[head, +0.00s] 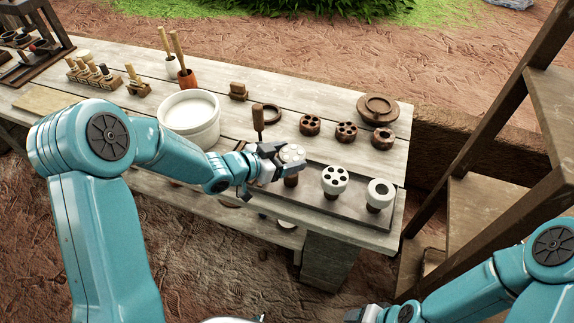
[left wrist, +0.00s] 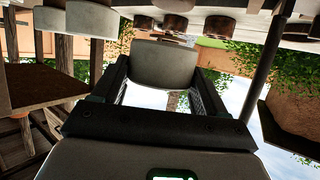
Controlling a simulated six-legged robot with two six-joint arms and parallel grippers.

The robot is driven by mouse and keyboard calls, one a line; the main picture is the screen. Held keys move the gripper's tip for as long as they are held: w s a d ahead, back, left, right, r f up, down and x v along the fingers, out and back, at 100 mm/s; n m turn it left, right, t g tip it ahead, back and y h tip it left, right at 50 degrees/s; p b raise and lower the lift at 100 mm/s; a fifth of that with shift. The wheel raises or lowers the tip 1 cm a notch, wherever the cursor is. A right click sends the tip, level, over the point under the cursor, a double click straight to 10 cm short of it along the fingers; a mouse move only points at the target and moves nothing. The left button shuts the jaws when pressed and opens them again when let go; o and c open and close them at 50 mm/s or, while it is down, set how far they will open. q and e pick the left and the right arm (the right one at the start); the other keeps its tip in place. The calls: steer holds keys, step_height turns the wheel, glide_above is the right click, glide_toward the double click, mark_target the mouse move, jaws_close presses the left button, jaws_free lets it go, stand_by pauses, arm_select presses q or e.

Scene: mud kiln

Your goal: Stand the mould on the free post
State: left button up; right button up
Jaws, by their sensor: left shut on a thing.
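My left gripper (head: 268,163) is shut on a pale mould (head: 292,154) with several holes in its top. The mould looks about upright, and its pale side shows between the fingers in the left wrist view (left wrist: 165,66). A short brown post (head: 291,181) shows just below the mould; I cannot tell whether they touch. Two other pale moulds stand on posts to the right: one with several holes (head: 334,178) and one with a single hole (head: 380,192). My right gripper (head: 366,313) is partly in view at the bottom edge, its fingers unclear.
The posts stand on a dark board (head: 328,208) along the table's (head: 330,98) near edge. A white tub (head: 190,115) stands left of the gripper. An upright wooden handle (head: 258,122) and brown perforated discs (head: 346,132) lie behind.

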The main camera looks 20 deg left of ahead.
arm_select(q)
step_height(320, 180, down, 3)
steer(key=shift+r, duration=0.1)
steer(key=shift+w+f, duration=0.1)
steer(key=shift+f, duration=0.15)
steer(key=shift+f, duration=0.15)
steer(key=o, duration=1.2)
